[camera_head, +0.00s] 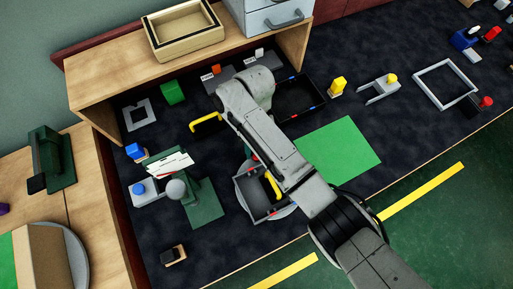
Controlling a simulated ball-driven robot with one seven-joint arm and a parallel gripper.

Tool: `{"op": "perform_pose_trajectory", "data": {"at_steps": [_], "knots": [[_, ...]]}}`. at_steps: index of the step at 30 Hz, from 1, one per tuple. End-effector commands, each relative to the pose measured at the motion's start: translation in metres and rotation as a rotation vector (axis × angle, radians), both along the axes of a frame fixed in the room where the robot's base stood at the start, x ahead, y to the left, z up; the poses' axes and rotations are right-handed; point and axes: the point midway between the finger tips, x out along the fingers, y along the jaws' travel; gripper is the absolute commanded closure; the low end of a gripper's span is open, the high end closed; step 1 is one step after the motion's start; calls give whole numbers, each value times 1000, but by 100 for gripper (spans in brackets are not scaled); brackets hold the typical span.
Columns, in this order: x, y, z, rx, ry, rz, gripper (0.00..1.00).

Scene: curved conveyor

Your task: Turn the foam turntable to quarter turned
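Two round grey discs show, and I cannot tell for certain which is the foam turntable. One disc (77,262) lies at the lower left, cut by the frame edge, with a tan block and a green face on it. My arm reaches from the lower right up over the middle of the table and bends at the top. My gripper is hidden, so its hold cannot be seen.
A wooden shelf (120,77) stands at the back with a wooden box (186,34) on top. A green square mat (345,150) lies right of my arm. Left of the tray stand a green stand (203,205) and white cards (168,163). A white frame (447,84) lies far right.

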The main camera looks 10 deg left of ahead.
Motion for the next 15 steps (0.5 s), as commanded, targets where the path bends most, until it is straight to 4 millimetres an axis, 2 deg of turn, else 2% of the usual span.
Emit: {"op": "perform_pose_trajectory", "data": {"at_steps": [9,15], "knots": [[23,4,59,0,-4,-1,62],[34,6,85,0,-3,0,62]]}}
